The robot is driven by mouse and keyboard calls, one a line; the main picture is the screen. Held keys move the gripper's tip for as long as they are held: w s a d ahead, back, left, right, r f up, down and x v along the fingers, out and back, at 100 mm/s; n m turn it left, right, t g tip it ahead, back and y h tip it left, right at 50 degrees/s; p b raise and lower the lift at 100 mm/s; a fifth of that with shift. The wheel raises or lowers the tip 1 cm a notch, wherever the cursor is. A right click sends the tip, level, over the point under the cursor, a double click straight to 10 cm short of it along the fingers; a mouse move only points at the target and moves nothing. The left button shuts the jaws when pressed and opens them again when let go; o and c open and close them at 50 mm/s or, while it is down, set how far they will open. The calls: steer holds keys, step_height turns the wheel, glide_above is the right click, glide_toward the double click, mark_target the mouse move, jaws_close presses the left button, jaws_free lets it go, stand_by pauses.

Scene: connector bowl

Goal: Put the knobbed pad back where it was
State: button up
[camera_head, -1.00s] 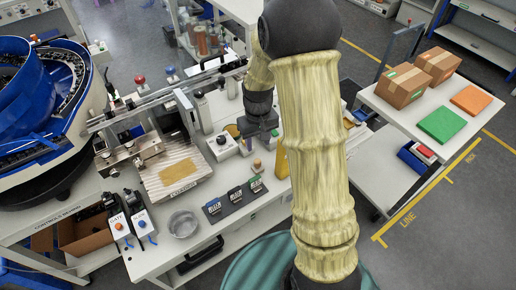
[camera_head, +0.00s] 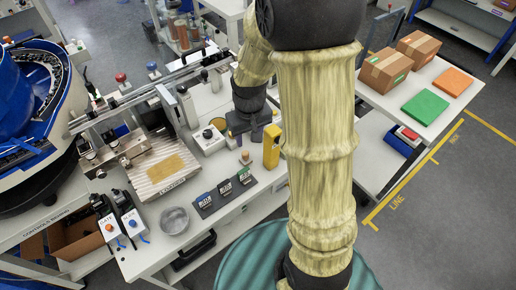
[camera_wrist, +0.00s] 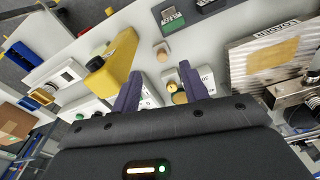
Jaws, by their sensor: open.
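A small piece with a round tan wooden knob (camera_head: 245,157) stands on the white bench just in front of my gripper; I take it for the knobbed pad. It also shows in the wrist view (camera_wrist: 162,52), beyond my fingertips. Its underside is hard to see. My gripper (camera_wrist: 158,68) is open above the bench, with nothing visible held between its two dark fingers. In the head view my gripper (camera_head: 246,132) hangs just behind the knob, and my arm covers part of the bench.
A yellow block (camera_head: 271,148) stands close right of my gripper. A white box with a dial (camera_head: 208,138) is at left. Small dark label stands (camera_head: 223,190), a round metal dish (camera_head: 174,220) and a ribbed metal plate (camera_head: 150,183) are nearby. A side table (camera_head: 385,103) holds cartons.

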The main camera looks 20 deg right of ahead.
steer(key=s+r+m+t, duration=0.1)
steer(key=s+r, duration=0.2)
steer(key=s, duration=0.6)
steer(key=shift+r+t, duration=0.3)
steer(key=shift+p+v, duration=0.8)
steer(key=shift+v, duration=0.05)
steer(key=shift+w, duration=0.15)
